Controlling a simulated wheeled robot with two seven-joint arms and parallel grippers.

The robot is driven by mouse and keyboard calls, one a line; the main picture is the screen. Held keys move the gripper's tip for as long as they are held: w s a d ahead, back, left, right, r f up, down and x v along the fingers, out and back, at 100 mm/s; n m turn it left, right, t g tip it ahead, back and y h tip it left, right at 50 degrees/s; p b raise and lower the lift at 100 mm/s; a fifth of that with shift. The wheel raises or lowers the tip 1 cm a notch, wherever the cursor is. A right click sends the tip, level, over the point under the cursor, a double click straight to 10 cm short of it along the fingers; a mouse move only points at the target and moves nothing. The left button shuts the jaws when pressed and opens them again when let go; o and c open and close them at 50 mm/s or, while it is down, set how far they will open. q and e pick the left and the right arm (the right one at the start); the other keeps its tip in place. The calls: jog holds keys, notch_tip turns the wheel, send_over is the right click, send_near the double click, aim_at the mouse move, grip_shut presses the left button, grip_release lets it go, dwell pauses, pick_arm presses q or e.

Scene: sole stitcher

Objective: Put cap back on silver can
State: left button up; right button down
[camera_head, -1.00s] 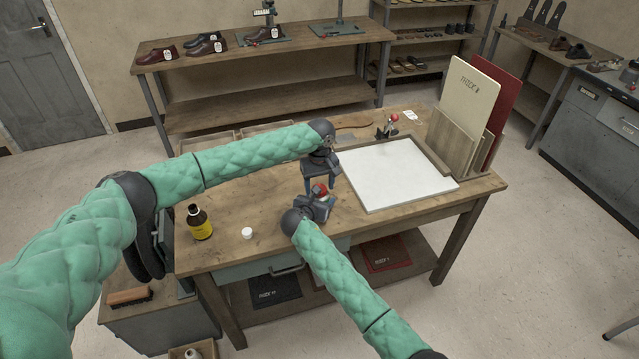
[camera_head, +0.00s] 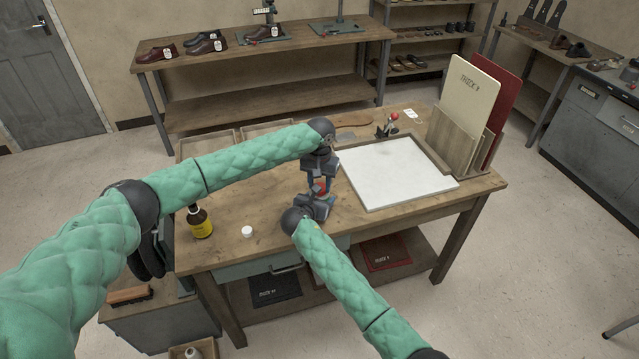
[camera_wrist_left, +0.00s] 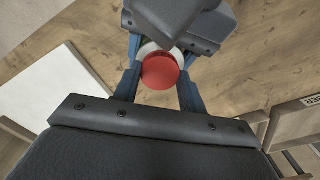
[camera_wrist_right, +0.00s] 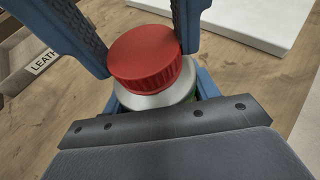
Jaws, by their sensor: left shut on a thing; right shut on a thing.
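The silver can (camera_wrist_right: 160,98) is between the fingers of my right gripper (camera_head: 319,202), which is shut on it. The red cap (camera_wrist_right: 145,58) sits at the can's top, looking slightly tilted in the right wrist view; I cannot tell whether it is fully seated. My left gripper (camera_head: 320,180) comes from the far side and is shut on the cap, one finger on each side. The cap also shows in the left wrist view (camera_wrist_left: 160,72), with the can's pale rim behind it. In the head view the fingers hide most of the can.
A yellow-labelled dark bottle (camera_head: 200,222) and a small white jar (camera_head: 247,231) stand at the bench's front left. A white board (camera_head: 395,173) lies right of the grippers. Upright sheets in a wooden rack (camera_head: 453,150) stand at the right end.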

pick_arm(q)
jog(key=m, duration=0.9)
jog(key=o, duration=1.1)
jog(key=shift+r, duration=2.25)
jog(key=shift+c, duration=0.4)
